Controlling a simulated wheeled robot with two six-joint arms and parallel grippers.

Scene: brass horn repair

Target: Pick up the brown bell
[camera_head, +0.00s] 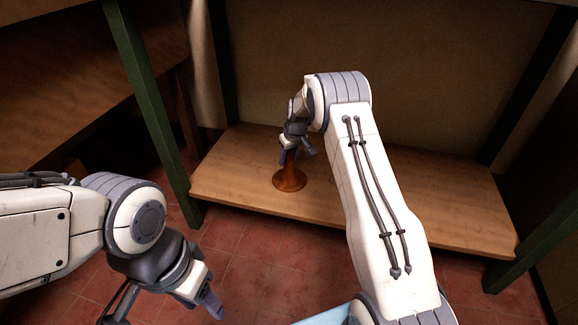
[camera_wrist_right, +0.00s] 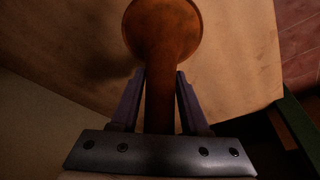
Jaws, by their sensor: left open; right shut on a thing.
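The brown bell (camera_head: 290,181) stands on the wooden shelf with its flared end down and its narrow stem up. In the right wrist view the bell (camera_wrist_right: 163,30) shows its round flare at the top and its stem running down between the fingers. My right gripper (camera_head: 297,154) is shut on the stem of the bell; it also shows in the right wrist view (camera_wrist_right: 160,90). My left gripper (camera_head: 212,300) is open and empty, over the tiled floor at the lower left, well apart from the bell.
The wooden shelf (camera_head: 440,200) is otherwise bare, with free room right of the bell. Green posts (camera_head: 150,95) stand at its left and right ends. A red tiled floor (camera_head: 255,262) lies in front. A light blue surface (camera_head: 325,314) shows at the bottom edge.

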